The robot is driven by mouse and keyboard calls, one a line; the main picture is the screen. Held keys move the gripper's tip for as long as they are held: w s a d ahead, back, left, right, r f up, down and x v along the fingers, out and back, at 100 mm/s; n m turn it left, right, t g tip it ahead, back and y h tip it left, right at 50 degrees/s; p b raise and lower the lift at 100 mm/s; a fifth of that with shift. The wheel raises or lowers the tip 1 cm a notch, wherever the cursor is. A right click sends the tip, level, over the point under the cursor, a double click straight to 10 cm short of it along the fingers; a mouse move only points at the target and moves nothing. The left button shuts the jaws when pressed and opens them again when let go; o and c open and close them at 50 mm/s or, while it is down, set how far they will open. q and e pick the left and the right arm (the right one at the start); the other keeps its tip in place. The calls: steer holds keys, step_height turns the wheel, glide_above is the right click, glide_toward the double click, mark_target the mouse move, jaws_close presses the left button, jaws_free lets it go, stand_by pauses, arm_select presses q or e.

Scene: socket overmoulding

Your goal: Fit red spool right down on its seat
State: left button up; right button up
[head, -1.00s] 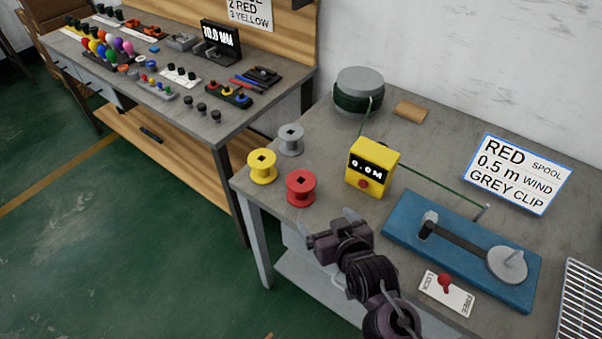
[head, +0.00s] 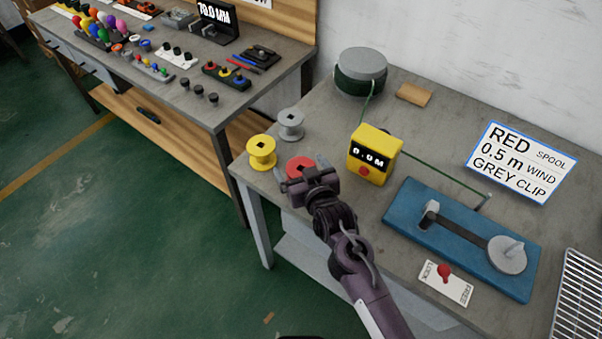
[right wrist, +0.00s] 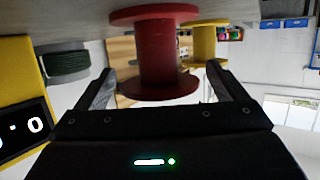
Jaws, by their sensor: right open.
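The red spool (head: 300,166) stands on the grey bench near its left corner, partly hidden behind my right gripper in the head view. In the right wrist view the red spool (right wrist: 157,52) is ahead of the open fingers. My right gripper (head: 308,168) is open, with its fingers pointing at the spool and nothing held. In the right wrist view the gripper (right wrist: 165,85) has its fingers apart on either side of the spool's near flange. The blue winder base (head: 405,212) has a seat (head: 428,218) at its left end and a grey crank disc (head: 507,254). My left gripper is out of view.
A yellow spool (head: 261,152) and a grey spool (head: 291,124) stand close by. A yellow meter (head: 374,155) is right of the red spool, with green cord running past it. A lock/free lever (head: 444,270) is in front of the winder. A wire rack (head: 582,300) stands at right.

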steer(key=c, duration=1.1)
steer(key=shift+o, duration=0.2)
